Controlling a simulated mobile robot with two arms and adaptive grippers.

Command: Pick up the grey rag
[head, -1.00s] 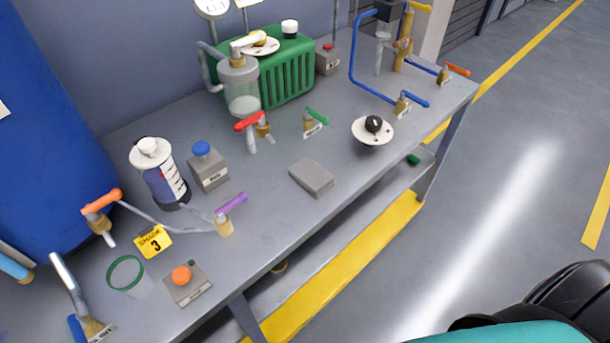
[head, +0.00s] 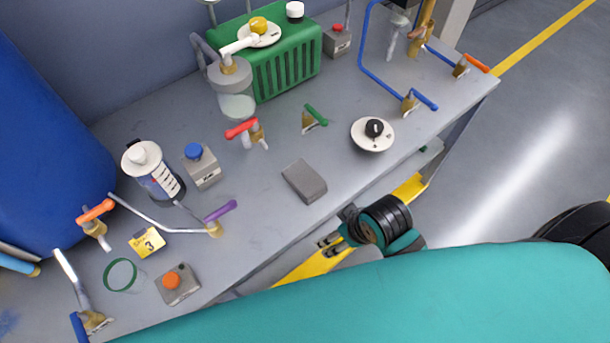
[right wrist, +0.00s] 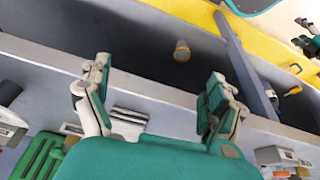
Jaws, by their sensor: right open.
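The grey rag (head: 304,182) is a flat folded block lying on the grey workbench (head: 262,210), near its front edge. My right gripper (head: 330,246) shows in the head view in front of the bench's front edge, apart from the rag and nearer to me. In the right wrist view my right gripper (right wrist: 158,75) has its two fingers wide apart with nothing held between them. A pale grey shape shows low between the fingers there; I cannot tell if it is the rag. My left gripper is not in view.
A purple-handled valve (head: 220,211) and a blue-capped box (head: 201,165) stand left of the rag. A white dial (head: 372,135) is to its right. Red (head: 242,128) and green (head: 316,114) valve handles are behind. The bench top around the rag is clear.

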